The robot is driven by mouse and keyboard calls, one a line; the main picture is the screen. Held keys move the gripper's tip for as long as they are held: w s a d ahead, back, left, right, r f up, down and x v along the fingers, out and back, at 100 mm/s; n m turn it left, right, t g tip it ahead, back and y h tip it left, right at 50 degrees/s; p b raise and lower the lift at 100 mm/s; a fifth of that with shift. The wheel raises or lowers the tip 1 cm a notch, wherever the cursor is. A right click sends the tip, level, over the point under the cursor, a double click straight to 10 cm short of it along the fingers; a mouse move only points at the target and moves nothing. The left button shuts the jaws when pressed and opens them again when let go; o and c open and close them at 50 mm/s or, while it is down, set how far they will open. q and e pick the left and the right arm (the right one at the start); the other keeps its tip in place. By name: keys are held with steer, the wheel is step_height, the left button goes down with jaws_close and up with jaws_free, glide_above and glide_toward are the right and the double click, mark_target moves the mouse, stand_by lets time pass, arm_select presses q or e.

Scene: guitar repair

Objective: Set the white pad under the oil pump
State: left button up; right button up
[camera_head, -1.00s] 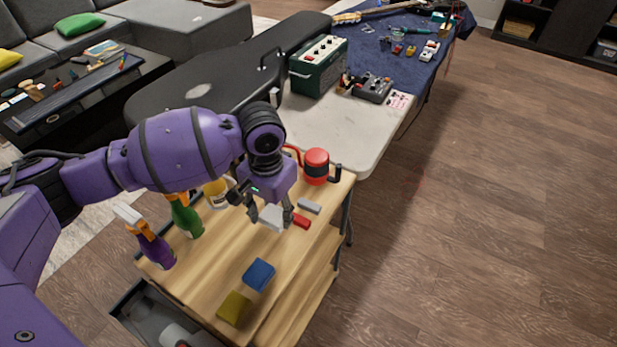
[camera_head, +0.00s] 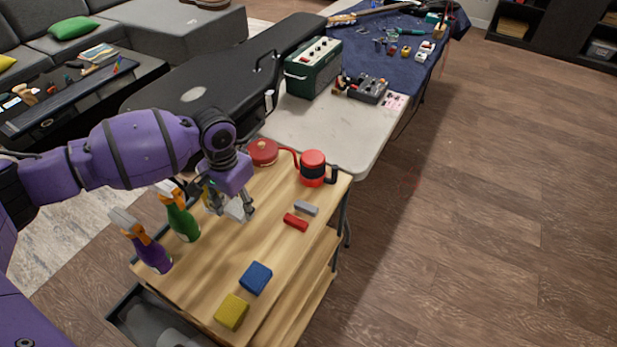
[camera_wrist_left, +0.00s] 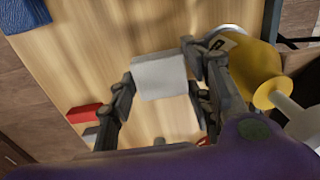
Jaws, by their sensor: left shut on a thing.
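My left gripper (camera_head: 234,212) is shut on the white pad (camera_head: 238,205) above the wooden cart top. The left wrist view shows the white pad (camera_wrist_left: 160,77) between the two fingers. A red can with a black band and handle (camera_head: 312,168) stands at the cart's far right corner. A round red can with a thin red spout (camera_head: 263,152) stands left of it, beyond my gripper. I cannot tell for sure which is the oil pump. A yellow bottle (camera_wrist_left: 250,65) stands close beside the fingers in the left wrist view. My right gripper is not in view.
A green spray bottle (camera_head: 182,218) and a purple one (camera_head: 150,250) stand along the cart's left side. A grey block (camera_head: 306,208), a red block (camera_head: 295,222), a blue pad (camera_head: 256,277) and a yellow pad (camera_head: 232,312) lie on top. The cart's middle is clear.

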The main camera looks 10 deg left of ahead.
arm_select(q)
steer(key=shift+f, duration=0.6)
steer(key=o, duration=0.8)
steer(key=shift+o, duration=0.2)
steer(key=shift+r, duration=0.2)
step_height(320, 180, up, 11)
steer(key=shift+r+p, duration=0.2)
steer(key=shift+p, duration=0.35)
steer(key=shift+r, duration=0.7)
